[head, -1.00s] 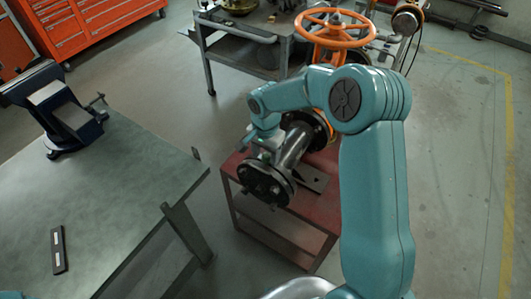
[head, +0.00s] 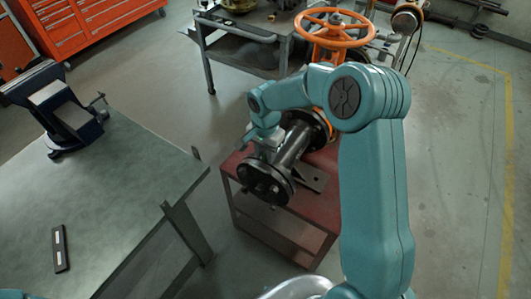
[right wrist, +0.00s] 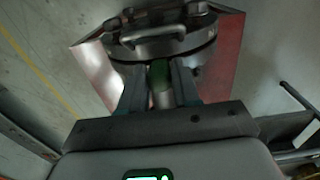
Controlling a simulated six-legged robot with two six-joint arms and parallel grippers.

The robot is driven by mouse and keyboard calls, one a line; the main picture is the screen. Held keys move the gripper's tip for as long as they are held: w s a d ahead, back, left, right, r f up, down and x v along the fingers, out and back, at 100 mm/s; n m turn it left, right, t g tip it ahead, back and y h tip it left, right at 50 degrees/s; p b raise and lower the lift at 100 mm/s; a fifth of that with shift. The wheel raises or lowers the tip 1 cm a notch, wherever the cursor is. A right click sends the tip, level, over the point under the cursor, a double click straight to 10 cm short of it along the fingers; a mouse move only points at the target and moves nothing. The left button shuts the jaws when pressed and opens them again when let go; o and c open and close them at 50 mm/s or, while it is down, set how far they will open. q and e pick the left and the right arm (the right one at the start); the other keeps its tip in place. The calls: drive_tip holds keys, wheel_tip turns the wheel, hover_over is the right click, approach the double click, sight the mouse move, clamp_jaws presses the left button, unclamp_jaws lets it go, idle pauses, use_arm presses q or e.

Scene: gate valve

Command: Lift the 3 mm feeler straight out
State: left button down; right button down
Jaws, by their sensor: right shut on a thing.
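My right gripper (head: 263,142) reaches down beside the near flange of the dark pipe with the orange handwheel (head: 335,22). It also shows in the right wrist view (right wrist: 160,88), with its two fingers shut on a small green piece (right wrist: 160,72), which I take for the 3 mm feeler. The feeler lies between the fingers, in front of a round metal flange (right wrist: 165,45). Its lower part is hidden, so I cannot tell whether it is clear of the flange. My left gripper is not in view.
The pipe's dark near flange (head: 265,182) sits over a red stand (head: 312,225). A green-grey bench (head: 110,190) is at left, with a blue vise (head: 70,118) and a small black strip with light marks (head: 59,248). A grey cart (head: 245,40) stands behind.

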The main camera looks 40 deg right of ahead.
drive_tip(key=shift+r+p, duration=1.35)
drive_tip(key=shift+r, duration=1.7)
drive_tip(key=shift+s+f, duration=0.1)
drive_tip(key=shift+s, duration=0.05)
